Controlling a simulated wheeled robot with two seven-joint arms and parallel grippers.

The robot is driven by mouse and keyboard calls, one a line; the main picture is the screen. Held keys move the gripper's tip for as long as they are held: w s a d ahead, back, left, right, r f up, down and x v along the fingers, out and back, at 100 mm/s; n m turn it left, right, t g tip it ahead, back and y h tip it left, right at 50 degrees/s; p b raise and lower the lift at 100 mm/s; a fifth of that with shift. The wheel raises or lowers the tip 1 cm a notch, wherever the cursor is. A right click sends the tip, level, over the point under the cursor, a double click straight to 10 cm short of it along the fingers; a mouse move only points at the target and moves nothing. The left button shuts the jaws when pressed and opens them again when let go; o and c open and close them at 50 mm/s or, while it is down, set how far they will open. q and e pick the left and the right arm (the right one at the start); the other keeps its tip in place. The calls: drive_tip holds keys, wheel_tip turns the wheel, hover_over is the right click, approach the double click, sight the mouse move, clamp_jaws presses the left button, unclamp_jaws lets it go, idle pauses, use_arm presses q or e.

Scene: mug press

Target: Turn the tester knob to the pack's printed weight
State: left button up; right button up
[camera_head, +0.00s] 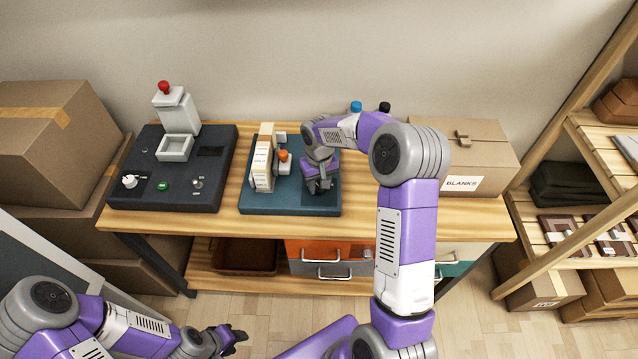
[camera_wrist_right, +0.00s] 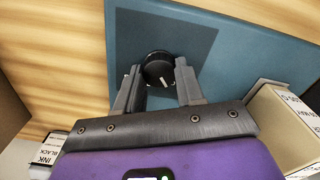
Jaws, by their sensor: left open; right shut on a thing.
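My right gripper (camera_head: 319,188) points down over the right part of a teal-blue base (camera_head: 255,205). The right wrist view shows its fingers on either side of a round black knob (camera_wrist_right: 158,68), shut on it. The knob has a white pointer mark on its near side, and the gripper hides it in the head view. My left gripper (camera_head: 232,338) is open and empty, low in front of the table.
A dark device (camera_head: 190,185) with a white knob (camera_head: 130,181), green button (camera_head: 163,185) and red-topped lever (camera_head: 164,88) stands at left. A carton marked BLANKS (camera_head: 465,150) stands at right. Blue-capped (camera_head: 356,107) and black-capped (camera_head: 384,107) bottles are behind my right arm.

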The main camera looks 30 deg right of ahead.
drive_tip(key=m, duration=0.3)
drive_tip(key=shift+m+p, duration=0.45)
drive_tip(key=shift+m, duration=1.65)
drive_tip(key=o, duration=1)
drive_tip(key=shift+o, duration=0.2)
wheel_tip(320, 180, up, 8)
drive_tip(key=shift+f+p, duration=0.2)
drive_tip(key=shift+p, duration=0.65)
